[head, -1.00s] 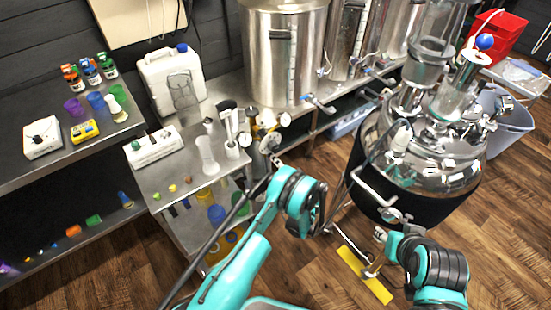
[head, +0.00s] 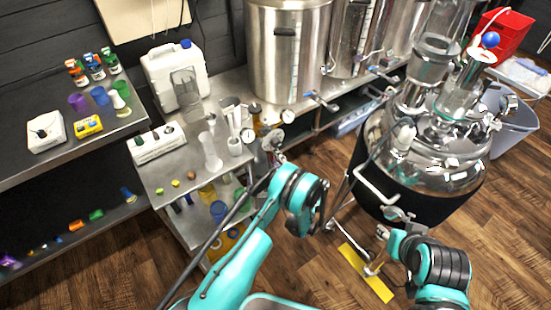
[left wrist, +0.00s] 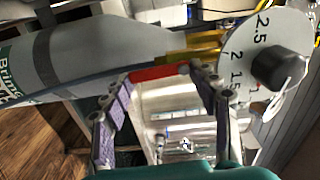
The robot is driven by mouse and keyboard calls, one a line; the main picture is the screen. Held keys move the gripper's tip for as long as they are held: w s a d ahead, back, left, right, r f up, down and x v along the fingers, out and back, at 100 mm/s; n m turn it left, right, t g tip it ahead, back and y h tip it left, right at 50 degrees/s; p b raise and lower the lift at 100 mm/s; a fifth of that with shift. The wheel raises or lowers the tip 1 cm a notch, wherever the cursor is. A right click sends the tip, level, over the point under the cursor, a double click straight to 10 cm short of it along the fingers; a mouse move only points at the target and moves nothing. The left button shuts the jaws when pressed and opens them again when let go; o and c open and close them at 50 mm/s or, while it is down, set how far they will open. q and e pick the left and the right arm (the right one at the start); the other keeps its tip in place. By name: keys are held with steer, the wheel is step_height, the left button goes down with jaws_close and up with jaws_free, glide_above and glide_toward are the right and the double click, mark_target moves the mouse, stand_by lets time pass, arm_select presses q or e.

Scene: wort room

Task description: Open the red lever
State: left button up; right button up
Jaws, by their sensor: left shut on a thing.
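The red lever (left wrist: 158,74) shows in the left wrist view as a short red bar across the space between my fingers. My left gripper (left wrist: 160,80) is shut on it, one finger at each side. A white dial (left wrist: 262,50) with numbers and a black knob is close to its right. In the head view my left gripper (head: 277,156) is small, at the end of the teal arm by the front of the metal bench. I cannot make out the lever there. My right gripper (head: 382,235) is near the vessel's lower part, and its fingers are too small to read.
A grey labelled body (left wrist: 90,55) fills the upper left of the left wrist view. The bench (head: 165,180) holds cylinders and small parts. A large steel kettle (head: 288,50) stands behind. A glass-topped vessel (head: 420,160) is at right. Wooden floor is partly open below.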

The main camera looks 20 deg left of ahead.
arm_select(q)
steer(key=o, duration=1.2)
steer(key=shift+c, duration=0.2)
